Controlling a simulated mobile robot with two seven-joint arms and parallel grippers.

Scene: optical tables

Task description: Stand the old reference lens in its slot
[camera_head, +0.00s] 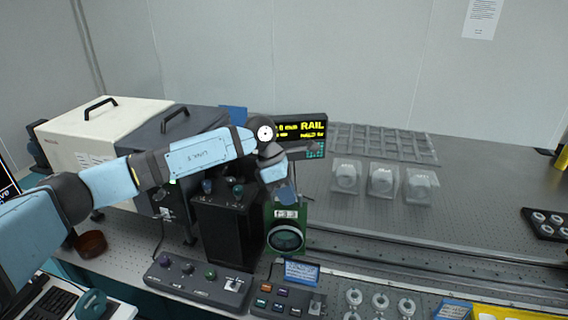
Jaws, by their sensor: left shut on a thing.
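The gripper hides part of that edge. I cannot tell whether the plate's lower edge touches anything. I cannot make out which place is its slot. My right gripper is not in view.
A black box (222,240) with knobs stands left of the lens. Control boxes (195,284) lie in front. A display reading RAIL (312,130) is behind. Several clear-cased parts (381,180) and a grey rack (385,143) sit right. The table (480,190) between is clear.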

